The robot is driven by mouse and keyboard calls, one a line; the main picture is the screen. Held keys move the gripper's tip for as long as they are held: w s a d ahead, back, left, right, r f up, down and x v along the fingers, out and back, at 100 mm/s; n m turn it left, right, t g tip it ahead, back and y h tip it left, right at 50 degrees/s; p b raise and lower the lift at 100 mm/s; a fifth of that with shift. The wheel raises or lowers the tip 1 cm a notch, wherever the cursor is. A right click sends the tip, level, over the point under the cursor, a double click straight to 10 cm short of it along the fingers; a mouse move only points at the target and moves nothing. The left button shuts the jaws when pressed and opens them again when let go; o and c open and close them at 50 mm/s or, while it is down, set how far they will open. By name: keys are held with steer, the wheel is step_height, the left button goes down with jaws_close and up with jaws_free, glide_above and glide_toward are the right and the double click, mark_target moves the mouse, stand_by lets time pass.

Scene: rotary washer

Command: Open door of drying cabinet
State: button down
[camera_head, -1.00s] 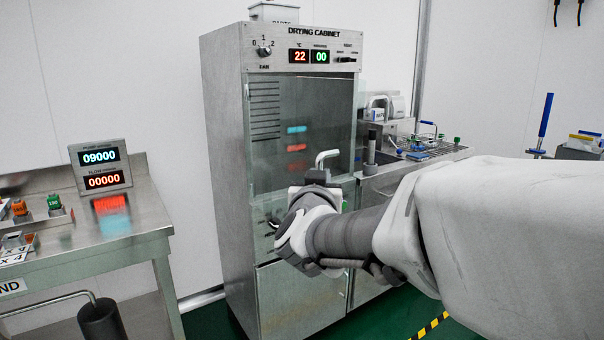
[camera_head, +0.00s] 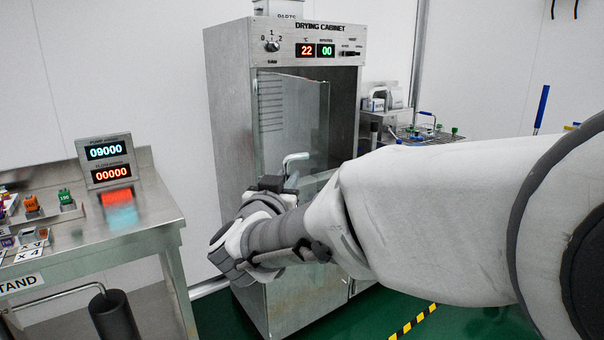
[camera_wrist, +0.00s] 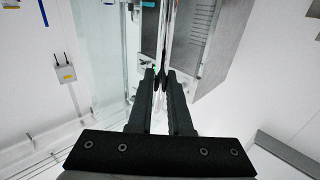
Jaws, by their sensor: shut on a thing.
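The drying cabinet (camera_head: 230,110) is a tall steel cabinet at the middle of the head view. Its glass door (camera_head: 300,115) stands partly open, swung out from the left side. A pale bent handle (camera_head: 295,158) shows on the door just above my gripper (camera_head: 271,183). In the wrist view the door (camera_wrist: 166,35) is seen nearly edge-on as a thin upright strip. My gripper (camera_wrist: 160,82) is shut on the door there; whether on its handle or its edge I cannot tell. My arm hides the door's lower part.
A steel stand (camera_head: 150,215) with a display box (camera_head: 107,160) is at the left, apart from the cabinet. A sink counter with a rack (camera_head: 425,133) is behind my arm at the right. Green floor shows in front of the cabinet.

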steer(key=shift+m+h, duration=0.6)
steer(key=shift+h, duration=0.3)
steer(key=shift+s+a+p, duration=0.2)
steer(key=shift+s+a, duration=0.05)
steer(key=shift+a, duration=0.8)
steer(key=shift+s+a+p, duration=0.2)
steer(key=shift+a, duration=0.85)
steer(key=c, duration=0.8)
jaws_free()
steer(key=shift+c, duration=0.2)
steer(key=shift+s, duration=0.1)
steer(key=p+v, duration=0.2)
steer(key=v, duration=1.5)
steer(key=shift+r, duration=0.25)
steer(key=shift+s, duration=0.1)
